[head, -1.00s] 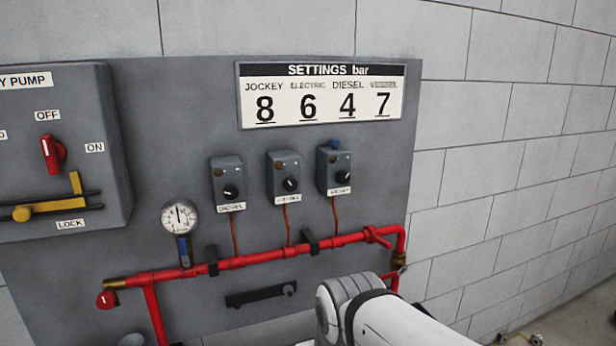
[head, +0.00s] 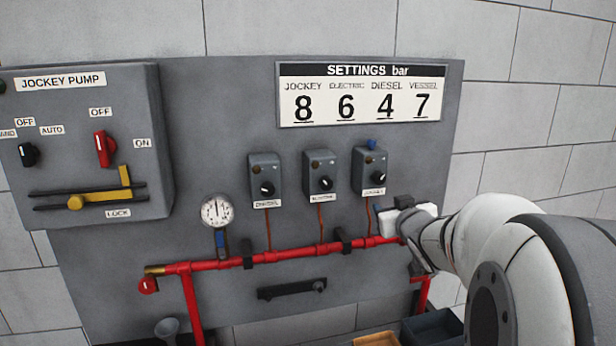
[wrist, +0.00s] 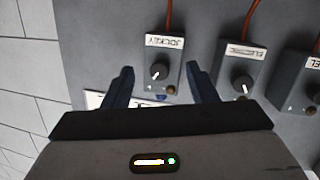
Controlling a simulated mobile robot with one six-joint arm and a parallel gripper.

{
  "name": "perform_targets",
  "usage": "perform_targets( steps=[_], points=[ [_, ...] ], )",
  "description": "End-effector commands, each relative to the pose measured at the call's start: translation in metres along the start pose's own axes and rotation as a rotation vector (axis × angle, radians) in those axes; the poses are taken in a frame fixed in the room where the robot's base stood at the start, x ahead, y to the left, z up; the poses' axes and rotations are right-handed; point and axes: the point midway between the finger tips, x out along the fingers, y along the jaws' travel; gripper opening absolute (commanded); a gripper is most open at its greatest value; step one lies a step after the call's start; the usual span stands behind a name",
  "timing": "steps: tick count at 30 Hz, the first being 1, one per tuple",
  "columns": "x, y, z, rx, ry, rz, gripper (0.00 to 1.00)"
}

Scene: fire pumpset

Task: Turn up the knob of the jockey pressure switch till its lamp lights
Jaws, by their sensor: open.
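The jockey pressure switch (head: 369,171) is the rightmost of three grey boxes on the panel. Its round black knob (head: 377,177) has a pale pointer mark. A small brownish lamp (head: 370,160) above the knob looks unlit. In the wrist view the box is upside down, with its JOCKEY label (wrist: 164,42), knob (wrist: 159,71) and dull lamp (wrist: 171,91). My gripper (wrist: 160,74) is open and empty, and the knob appears between its two dark fingers. In the head view my gripper (head: 388,206) is below and right of the switch, apparently apart from the knob.
The electric switch (head: 320,175) and diesel switch (head: 265,180) stand close to the left. A red pipe (head: 290,252) runs below, with a gauge (head: 216,211). The settings board (head: 360,94) above shows JOCKEY 8. A black bar handle (head: 292,289) is lower down.

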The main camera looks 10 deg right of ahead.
Motion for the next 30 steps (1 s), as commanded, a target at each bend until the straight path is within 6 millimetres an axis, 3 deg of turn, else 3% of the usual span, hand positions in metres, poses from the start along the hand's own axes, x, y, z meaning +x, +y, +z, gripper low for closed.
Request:
perform_targets(
  steps=[3,9,24,30],
  points=[
    [0.011,0.013,-0.015,-0.007,0.109,-0.055,0.52],
    [0.017,0.017,-0.025,-0.009,0.193,-0.118,0.52],
    [0.08,0.008,-0.04,-0.009,0.198,-0.124,0.52],
    [0.091,0.007,-0.041,-0.009,0.199,-0.123,0.52]
  ],
)
